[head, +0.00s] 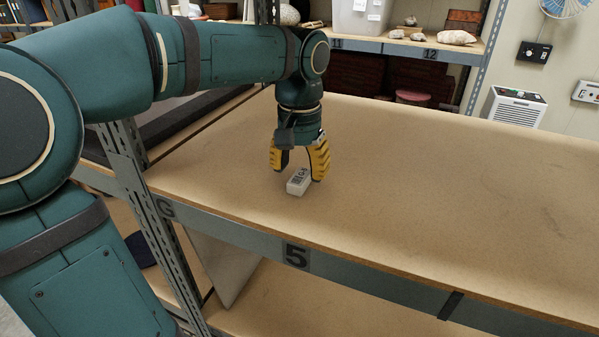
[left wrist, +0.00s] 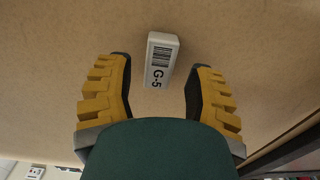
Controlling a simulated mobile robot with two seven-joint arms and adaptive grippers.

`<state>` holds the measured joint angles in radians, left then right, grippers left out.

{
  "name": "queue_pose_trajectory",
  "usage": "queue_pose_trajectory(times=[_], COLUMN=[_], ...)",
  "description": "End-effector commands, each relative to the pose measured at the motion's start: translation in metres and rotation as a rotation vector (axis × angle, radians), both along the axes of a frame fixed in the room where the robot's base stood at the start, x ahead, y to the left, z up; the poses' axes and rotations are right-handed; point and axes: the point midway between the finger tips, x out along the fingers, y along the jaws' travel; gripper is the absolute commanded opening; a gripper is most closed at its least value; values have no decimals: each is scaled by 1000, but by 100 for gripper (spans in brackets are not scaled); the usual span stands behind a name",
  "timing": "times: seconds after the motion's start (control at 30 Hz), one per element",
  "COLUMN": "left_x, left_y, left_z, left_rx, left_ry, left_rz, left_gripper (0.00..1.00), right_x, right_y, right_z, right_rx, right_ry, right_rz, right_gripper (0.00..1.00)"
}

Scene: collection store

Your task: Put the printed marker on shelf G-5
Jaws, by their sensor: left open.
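The printed marker (head: 298,182) is a small white block with a barcode and "G-5" on its top face. It rests on the tan board of the shelf marked G and 5 (head: 400,210), not far from the front edge. In the left wrist view the marker (left wrist: 161,60) shows between and just beyond the fingertips. My left gripper (head: 301,173) points down over the marker, its yellow fingers apart on either side of it. I see no finger pressing on the marker. My right gripper is not in view.
The shelf board is clear to the right of the marker. A slotted metal upright (head: 160,220) stands at the left front. Behind, another shelf (head: 400,48) labelled 11 and 12 holds stones and boxes. A white appliance (head: 514,106) stands by the wall.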

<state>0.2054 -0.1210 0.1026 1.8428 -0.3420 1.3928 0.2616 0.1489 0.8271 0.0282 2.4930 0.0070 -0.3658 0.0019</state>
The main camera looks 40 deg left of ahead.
Motion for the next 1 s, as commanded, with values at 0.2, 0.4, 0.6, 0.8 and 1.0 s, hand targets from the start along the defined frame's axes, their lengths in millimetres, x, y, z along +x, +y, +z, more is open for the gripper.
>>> queue_pose_trajectory(times=[0.2,0.4,0.6,0.8,1.0], left_x=[1,0,0,0,0], left_y=[-1,0,0,0,0], left_z=[49,83,99,101,100], left_rx=[-1,0,-1,0,0], left_ry=[-4,-2,-1,0,0], left_rz=[-1,-1,-1,-1,-1], left_gripper=[53,53,53,53,53], right_x=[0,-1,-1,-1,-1], right_y=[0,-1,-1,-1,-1], right_z=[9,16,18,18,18], right_rx=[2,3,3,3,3], right_ry=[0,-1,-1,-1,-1], right_rz=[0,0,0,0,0], right_gripper=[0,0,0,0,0])
